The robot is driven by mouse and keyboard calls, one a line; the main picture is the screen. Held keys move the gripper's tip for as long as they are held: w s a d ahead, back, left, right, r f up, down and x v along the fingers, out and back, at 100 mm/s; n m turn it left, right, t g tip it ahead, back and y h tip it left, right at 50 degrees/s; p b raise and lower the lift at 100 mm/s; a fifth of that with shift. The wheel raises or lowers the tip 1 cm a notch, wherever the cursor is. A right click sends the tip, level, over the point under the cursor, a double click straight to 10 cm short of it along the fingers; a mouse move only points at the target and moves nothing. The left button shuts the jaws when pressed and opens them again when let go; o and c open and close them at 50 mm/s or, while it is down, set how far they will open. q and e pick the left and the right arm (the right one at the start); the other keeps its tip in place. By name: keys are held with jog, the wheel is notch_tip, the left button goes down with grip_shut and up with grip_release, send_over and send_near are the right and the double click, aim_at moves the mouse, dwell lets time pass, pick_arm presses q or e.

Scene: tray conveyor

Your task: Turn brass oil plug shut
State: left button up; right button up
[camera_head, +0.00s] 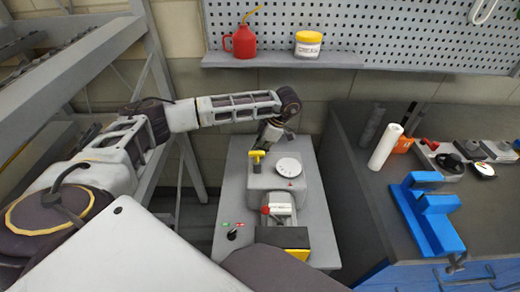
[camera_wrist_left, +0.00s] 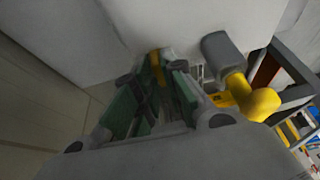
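My left gripper (camera_head: 268,139) points down at the far side of a grey machine housing (camera_head: 262,181), behind a yellow T-handle (camera_head: 257,155). In the left wrist view, the green-padded fingers of my left gripper (camera_wrist_left: 158,82) reach to the pale housing (camera_wrist_left: 165,22). A narrow brass-yellow piece (camera_wrist_left: 157,68), seemingly the oil plug, shows between the fingertips. I cannot tell whether the fingers press on it. The plug is hidden in the head view. The yellow handle also shows just right of the fingers in the left wrist view (camera_wrist_left: 256,103). My right gripper is out of view.
A white round dial (camera_head: 288,167) sits on the housing, and a red-tipped part (camera_head: 278,209) is in front. A workbench (camera_head: 345,180) with a blue fixture (camera_head: 436,238) stands right. A shelf (camera_head: 285,60) holds a red oil can (camera_head: 244,43) and a yellow-lidded jar (camera_head: 308,44).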

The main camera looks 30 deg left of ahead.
pick_arm(q)
jog(key=shift+o, duration=1.4)
jog(key=shift+d+r, duration=0.1)
jog(key=shift+r, duration=0.1)
jog(key=v, duration=0.4)
jog(key=shift+w+d+r, duration=0.15)
jog(key=shift+w+r, duration=0.05)
jog(key=shift+r, duration=0.15)
jog(key=shift+w+d+f, duration=0.1)
jog(key=shift+w+d, duration=0.9)
jog(key=shift+d, duration=0.7)
jog(key=shift+w+d+r, duration=0.1)
jog(key=shift+w+d, duration=0.9)
jog(key=shift+d, duration=0.7)
jog(key=shift+w+d+f, duration=0.1)
jog(key=shift+w+d, duration=0.9)
jog(key=shift+d, duration=0.7)
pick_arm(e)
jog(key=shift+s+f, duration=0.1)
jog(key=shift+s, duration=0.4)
